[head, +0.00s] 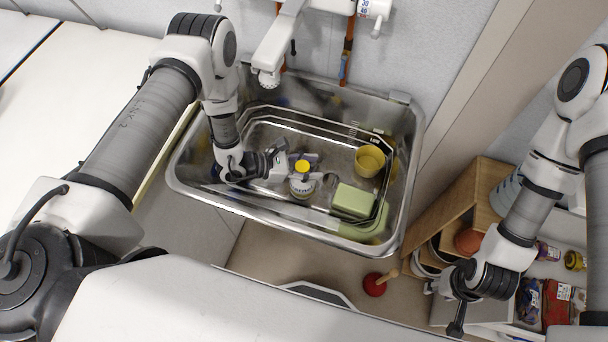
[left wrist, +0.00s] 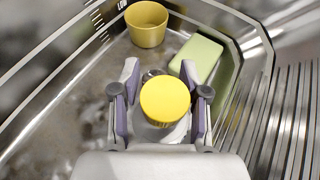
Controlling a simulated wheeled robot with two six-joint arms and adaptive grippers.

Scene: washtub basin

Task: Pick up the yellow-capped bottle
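A bottle with a round yellow cap (head: 302,166) and a pale body stands upright in the metal basin (head: 190,178). In the left wrist view its yellow cap (left wrist: 165,100) fills the space between my left fingers and hides most of the body. My left gripper (head: 290,163) is down in the basin at the bottle. It also shows in the left wrist view (left wrist: 161,115), open, with one purple-padded finger on each side of the bottle and narrow gaps. My right gripper (head: 447,308) hangs outside the basin at lower right, far from the bottle; its fingers are unclear.
A yellow cup (head: 370,160) and a green block (head: 353,201) are in the basin, right of the bottle. They also show in the left wrist view as the cup (left wrist: 147,25) and block (left wrist: 197,58). A faucet (head: 280,45) overhangs the back edge. A wooden shelf (head: 470,195) stands at right.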

